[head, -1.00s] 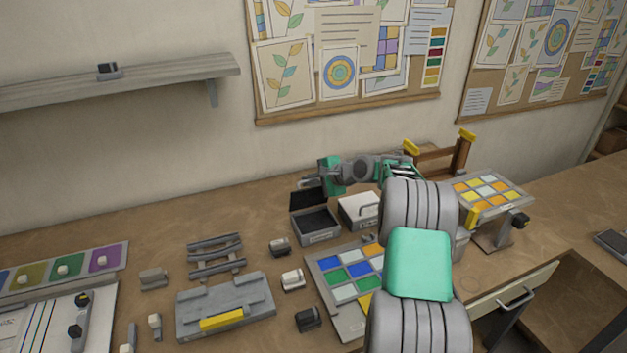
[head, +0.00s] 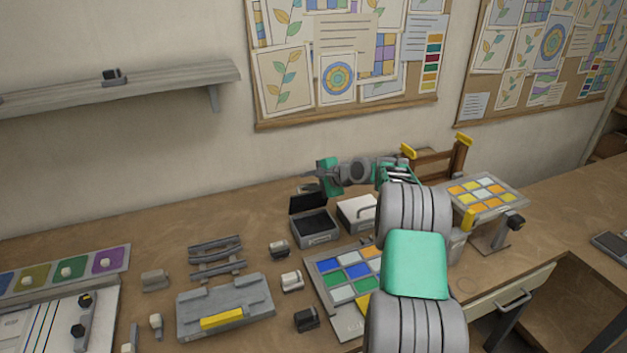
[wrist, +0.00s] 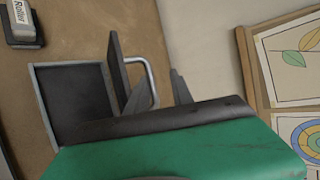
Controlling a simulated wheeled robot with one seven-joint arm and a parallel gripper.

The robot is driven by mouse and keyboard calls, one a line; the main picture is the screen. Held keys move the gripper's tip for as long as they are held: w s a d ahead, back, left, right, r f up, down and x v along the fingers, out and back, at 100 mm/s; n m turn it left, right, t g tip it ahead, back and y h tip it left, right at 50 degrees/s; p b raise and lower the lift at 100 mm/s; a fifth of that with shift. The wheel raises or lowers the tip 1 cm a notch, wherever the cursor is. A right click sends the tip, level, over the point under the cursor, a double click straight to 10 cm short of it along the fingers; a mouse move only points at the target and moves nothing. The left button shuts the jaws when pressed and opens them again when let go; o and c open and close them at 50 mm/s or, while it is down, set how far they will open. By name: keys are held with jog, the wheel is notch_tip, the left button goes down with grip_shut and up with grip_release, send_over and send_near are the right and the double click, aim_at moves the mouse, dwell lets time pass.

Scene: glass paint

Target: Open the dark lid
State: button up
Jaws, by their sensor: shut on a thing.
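The dark lid (head: 308,202) stands raised, roughly upright, at the back edge of a small grey box (head: 316,239) whose dark inside is exposed. In the wrist view the lid (wrist: 116,70) shows nearly edge-on beside the open box (wrist: 45,108), with a pale loop handle (wrist: 150,75) on its outer face. My gripper (head: 312,186) is behind and above the lid. In the wrist view my gripper (wrist: 160,92) has its fingers on either side of the handle bar and is shut on it. The exact contact is partly hidden by the gripper body.
A white-lidded box (head: 356,212) with a handle stands close to the right of the open box. A glass panel (head: 345,275) lies in front, and a grey fixture (head: 225,305) front left. The wall is behind; bench left of the open box is mostly clear.

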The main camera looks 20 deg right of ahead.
jog(key=shift+w+a+f, duration=0.15)
jog(key=shift+w, duration=0.05)
